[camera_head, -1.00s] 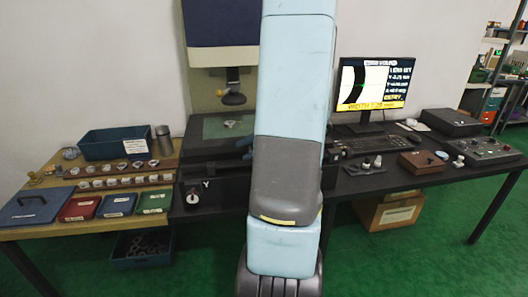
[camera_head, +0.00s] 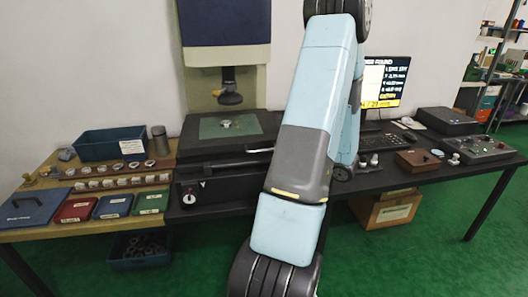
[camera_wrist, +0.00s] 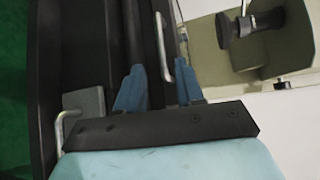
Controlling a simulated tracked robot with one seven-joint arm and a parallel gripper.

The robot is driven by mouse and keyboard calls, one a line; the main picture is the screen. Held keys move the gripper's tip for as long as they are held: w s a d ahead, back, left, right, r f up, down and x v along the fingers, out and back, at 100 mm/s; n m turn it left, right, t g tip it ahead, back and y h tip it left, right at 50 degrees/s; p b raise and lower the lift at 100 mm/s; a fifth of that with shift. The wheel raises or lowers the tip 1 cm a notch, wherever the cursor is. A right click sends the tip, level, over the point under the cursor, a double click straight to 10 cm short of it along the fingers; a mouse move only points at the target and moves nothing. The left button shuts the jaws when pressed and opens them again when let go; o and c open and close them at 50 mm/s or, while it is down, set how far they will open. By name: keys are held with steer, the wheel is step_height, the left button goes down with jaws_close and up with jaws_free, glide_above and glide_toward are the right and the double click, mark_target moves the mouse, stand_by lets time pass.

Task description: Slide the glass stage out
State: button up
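The glass stage (camera_head: 209,130) is a greenish plate in a dark frame under the lens of the measuring machine in the head view. A small metal ring (camera_head: 226,124) lies on it. A pale bar handle (camera_head: 259,150) shows on the stage's front, partly hidden by my arm. In the wrist view my gripper (camera_wrist: 160,66) has its two blue fingers spread apart. The bar handle (camera_wrist: 162,42) appears in the gap between them; I cannot tell whether it lies at fingertip depth. My gripper is hidden behind my arm in the head view.
The machine's lens (camera_head: 230,97) hangs above the stage. A second bent handle (camera_wrist: 63,130) is at the left in the wrist view. Blue bin (camera_head: 100,145), rings and coloured boxes fill the left table. A monitor (camera_head: 385,82) and control box (camera_head: 480,150) stand right.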

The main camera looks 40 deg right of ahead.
mark_target(264, 151)
steer(key=x, duration=0.9)
steer(key=shift+w, duration=0.25)
steer(key=shift+f, duration=0.1)
jaws_close()
steer(key=shift+a, duration=0.1)
steer(key=shift+s, duration=0.1)
